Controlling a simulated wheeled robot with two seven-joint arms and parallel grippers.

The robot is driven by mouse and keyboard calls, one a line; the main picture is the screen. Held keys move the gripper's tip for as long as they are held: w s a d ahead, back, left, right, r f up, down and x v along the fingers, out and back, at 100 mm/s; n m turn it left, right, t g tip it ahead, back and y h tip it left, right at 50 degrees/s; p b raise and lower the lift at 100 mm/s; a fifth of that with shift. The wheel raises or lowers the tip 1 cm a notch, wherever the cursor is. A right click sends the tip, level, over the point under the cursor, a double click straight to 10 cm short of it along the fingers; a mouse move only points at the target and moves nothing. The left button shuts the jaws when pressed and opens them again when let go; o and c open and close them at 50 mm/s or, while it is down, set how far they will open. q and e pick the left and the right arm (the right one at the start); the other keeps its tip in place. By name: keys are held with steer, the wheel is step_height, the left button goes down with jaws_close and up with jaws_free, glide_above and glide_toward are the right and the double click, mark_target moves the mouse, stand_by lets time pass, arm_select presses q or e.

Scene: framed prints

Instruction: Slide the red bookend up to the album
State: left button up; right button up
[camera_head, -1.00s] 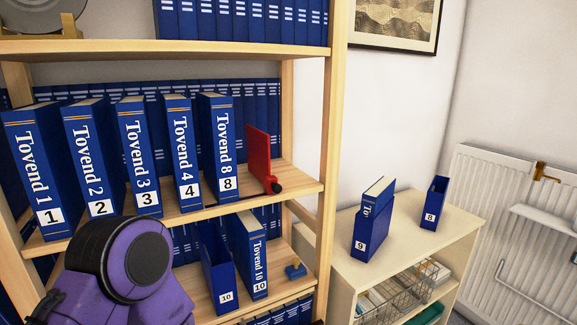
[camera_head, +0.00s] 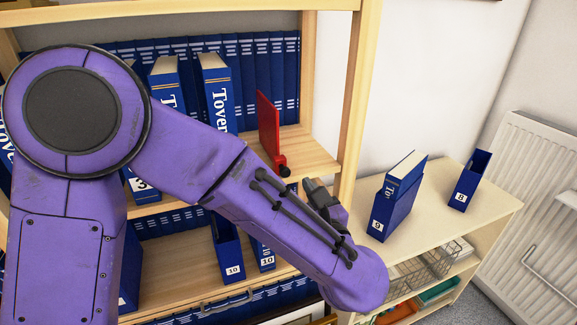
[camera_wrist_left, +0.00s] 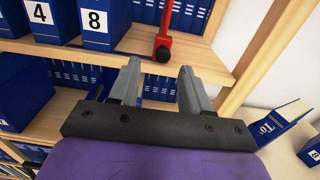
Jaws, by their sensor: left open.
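The red bookend (camera_head: 268,130) stands upright on the middle shelf, near its right end, with a black knob low at its front. It also shows in the left wrist view (camera_wrist_left: 168,32). The blue album numbered 8 (camera_head: 216,90) stands to its left, with a gap between them; it shows in the left wrist view (camera_wrist_left: 97,22) too. My left gripper (camera_head: 320,192) is open and empty, in front of the shelf edge. In the left wrist view its fingers (camera_wrist_left: 159,73) point at the bookend's knob, apart from it. My right gripper is out of view.
The shelf's upright post (camera_head: 358,95) is just right of the bookend. A low cream cabinet (camera_head: 440,215) at the right carries slipcases 9 (camera_head: 392,215) and 8 (camera_head: 468,182). More blue albums line the shelf's back. Slipcase 10 (camera_head: 229,250) stands on the shelf below.

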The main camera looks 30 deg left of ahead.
mark_target(286, 173)
arm_select(q)
steer(key=p+x, duration=0.2)
steer(key=x, duration=0.5)
steer(key=shift+w, duration=0.35)
steer(key=shift+w+a, duration=0.1)
steer(key=shift+a, duration=0.1)
steer(key=shift+w+f, duration=0.1)
jaws_close()
